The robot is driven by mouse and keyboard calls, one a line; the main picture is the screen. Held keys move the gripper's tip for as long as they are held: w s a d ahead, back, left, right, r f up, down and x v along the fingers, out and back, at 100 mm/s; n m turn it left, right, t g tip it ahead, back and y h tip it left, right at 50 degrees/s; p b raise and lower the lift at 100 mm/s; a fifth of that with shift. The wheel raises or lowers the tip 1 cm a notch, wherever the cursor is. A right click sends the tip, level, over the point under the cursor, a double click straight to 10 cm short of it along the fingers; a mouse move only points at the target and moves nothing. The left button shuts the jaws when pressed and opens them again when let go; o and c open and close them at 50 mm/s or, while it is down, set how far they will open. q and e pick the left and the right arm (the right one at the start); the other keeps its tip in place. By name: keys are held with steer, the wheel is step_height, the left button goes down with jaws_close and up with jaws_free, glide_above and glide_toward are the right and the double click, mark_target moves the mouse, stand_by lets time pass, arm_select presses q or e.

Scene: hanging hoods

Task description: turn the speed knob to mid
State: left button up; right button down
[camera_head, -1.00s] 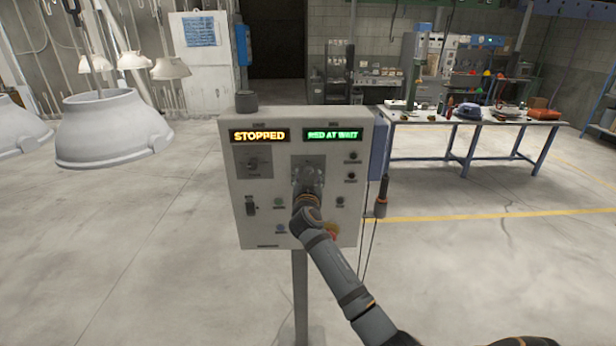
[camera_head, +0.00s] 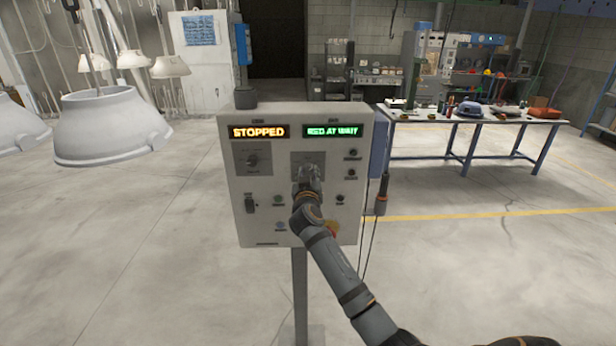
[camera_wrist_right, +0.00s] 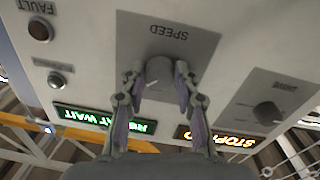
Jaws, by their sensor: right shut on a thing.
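The speed knob (camera_wrist_right: 160,70) is a grey round knob on a darker plate marked SPEED, shown upside down in the right wrist view. My right gripper (camera_wrist_right: 160,84) has one finger on each side of the knob and is shut on it. A light pointer line shows on the knob, but I cannot read its setting. In the head view my right gripper (camera_head: 308,172) is at the upper middle of the control panel (camera_head: 240,222) and hides the knob. My left gripper is not in view.
The panel shows a STOPPED display (camera_head: 259,132) and a green display (camera_head: 332,131). A drive switch (camera_head: 252,160) is to the left. A red button (camera_head: 332,228) is partly behind my arm. White hoods (camera_head: 112,125) hang at left; a workbench (camera_head: 470,125) stands behind right.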

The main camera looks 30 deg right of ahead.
steer(key=n, duration=0.4)
steer(key=shift+n, duration=0.3)
steer(key=n, duration=0.4)
steer(key=shift+d, duration=0.1)
steer(key=shift+n+t, duration=0.3)
steer(key=shift+n, duration=0.1)
steer(key=c, duration=1)
jaws_free()
